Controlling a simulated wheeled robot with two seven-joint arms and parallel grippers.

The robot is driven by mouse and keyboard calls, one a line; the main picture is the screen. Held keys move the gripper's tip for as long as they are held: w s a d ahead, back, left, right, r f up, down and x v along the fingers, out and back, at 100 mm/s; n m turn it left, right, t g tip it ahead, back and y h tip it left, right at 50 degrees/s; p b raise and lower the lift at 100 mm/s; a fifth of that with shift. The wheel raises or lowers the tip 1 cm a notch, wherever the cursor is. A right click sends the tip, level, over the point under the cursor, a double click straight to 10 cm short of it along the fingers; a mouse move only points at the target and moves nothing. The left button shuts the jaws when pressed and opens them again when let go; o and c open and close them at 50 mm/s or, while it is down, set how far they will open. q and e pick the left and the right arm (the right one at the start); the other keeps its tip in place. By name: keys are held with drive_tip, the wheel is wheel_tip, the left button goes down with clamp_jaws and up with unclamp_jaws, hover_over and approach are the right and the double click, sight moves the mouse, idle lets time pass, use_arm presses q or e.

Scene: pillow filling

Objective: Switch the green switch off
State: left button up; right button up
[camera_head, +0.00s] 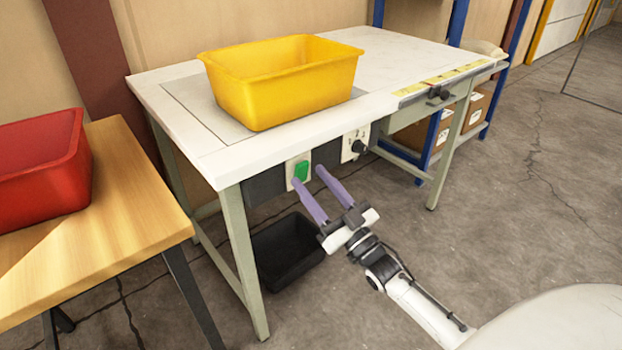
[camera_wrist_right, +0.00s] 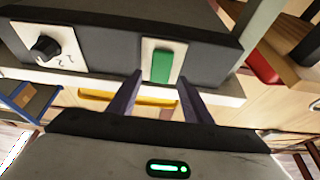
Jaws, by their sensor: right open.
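The green switch (camera_head: 301,171) sits on a pale plate on the dark panel under the white table's front edge. In the right wrist view the green switch (camera_wrist_right: 162,66) shows near the top middle, just beyond the fingertips. My right gripper (camera_head: 310,176) is open, with its two purple fingers pointing at the panel. One fingertip is close to the switch plate and the other is to its right; I cannot tell whether either touches. The right wrist view shows the spread fingers (camera_wrist_right: 160,85) with nothing between them. My left gripper is not in view.
A black knob (camera_head: 357,146) on a pale plate is right of the switch. A yellow bin (camera_head: 284,84) stands on the white table (camera_head: 396,57). A black bin (camera_head: 287,250) is on the floor below. A red bin (camera_head: 42,165) sits on the wooden table (camera_head: 117,199) at left.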

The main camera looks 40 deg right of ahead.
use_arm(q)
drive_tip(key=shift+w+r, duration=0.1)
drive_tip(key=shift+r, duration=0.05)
use_arm(e)
drive_tip(key=v, duration=0.9)
drive_tip(key=shift+a, duration=0.1)
use_arm(q)
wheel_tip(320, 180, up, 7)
drive_tip(key=p, duration=1)
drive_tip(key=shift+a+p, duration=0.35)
drive_tip(key=shift+p, duration=0.05)
use_arm(e)
drive_tip(key=s+a+f+g, duration=0.5)
drive_tip(key=s+a+g, duration=0.2)
drive_tip(key=s+a, duration=0.2)
drive_tip(key=s+a+f+n+g, duration=0.1)
drive_tip(key=s+a+f+g, duration=0.5)
drive_tip(key=s+a, duration=0.3)
drive_tip(key=a+g, duration=0.1)
drive_tip(key=a, duration=0.1)
drive_tip(key=shift+a+y, duration=0.25)
drive_tip(key=shift+y, duration=0.05)
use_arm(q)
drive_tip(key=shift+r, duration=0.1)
